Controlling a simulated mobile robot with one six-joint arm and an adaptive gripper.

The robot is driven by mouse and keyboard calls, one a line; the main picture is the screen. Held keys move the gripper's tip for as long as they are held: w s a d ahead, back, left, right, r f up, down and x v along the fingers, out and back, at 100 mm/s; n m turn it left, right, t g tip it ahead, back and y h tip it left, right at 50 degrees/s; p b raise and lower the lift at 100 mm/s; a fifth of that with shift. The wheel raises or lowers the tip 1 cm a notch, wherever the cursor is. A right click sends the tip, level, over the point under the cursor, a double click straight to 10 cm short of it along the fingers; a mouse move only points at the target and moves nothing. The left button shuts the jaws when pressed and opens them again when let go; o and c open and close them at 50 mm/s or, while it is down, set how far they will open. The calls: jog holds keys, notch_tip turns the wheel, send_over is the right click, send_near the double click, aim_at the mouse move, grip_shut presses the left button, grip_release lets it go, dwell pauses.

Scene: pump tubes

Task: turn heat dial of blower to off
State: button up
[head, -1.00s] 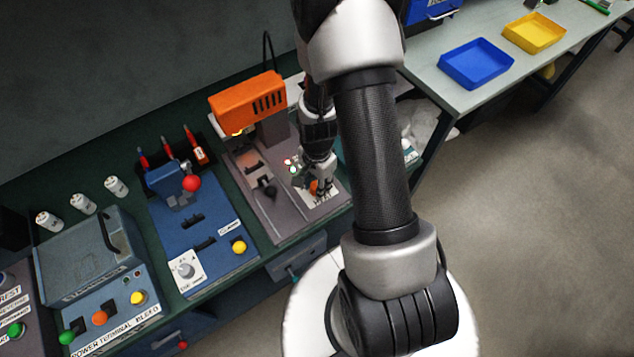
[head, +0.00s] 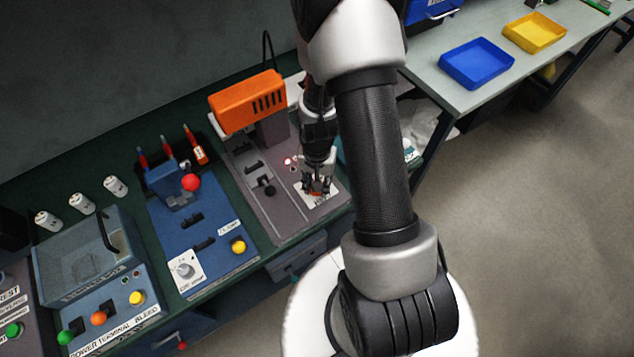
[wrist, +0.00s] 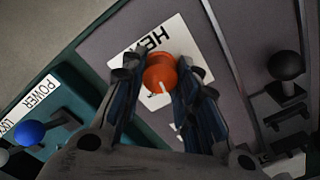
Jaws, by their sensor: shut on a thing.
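The blower is a station with an orange head (head: 248,102) over a grey base plate (head: 262,203). Its heat dial (wrist: 160,73) is an orange knob with a pale pointer line, seen in the wrist view on a white label plate (wrist: 189,42) reading "HE...", partly covered. My gripper (wrist: 158,78) has one finger on each side of the dial and is shut on it. In the head view my gripper (head: 318,186) is at the front right of the base plate and hides most of the dial. The setting marks are too covered to read.
A black knob (wrist: 286,66) stands on the base plate right of my gripper in the wrist view. A blue knob (wrist: 30,132) by a "POWER" label is at left. A blue station with a red ball (head: 191,183) stands left of the blower.

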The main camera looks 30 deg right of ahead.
jog(key=n, duration=0.5)
jog(key=shift+n, duration=0.3)
jog(key=n, duration=0.5)
jog(key=shift+n, duration=0.4)
jog(key=o, duration=1.1)
notch_tip(320, 180, up, 12)
jog(key=shift+r, duration=0.1)
dwell(0.4)
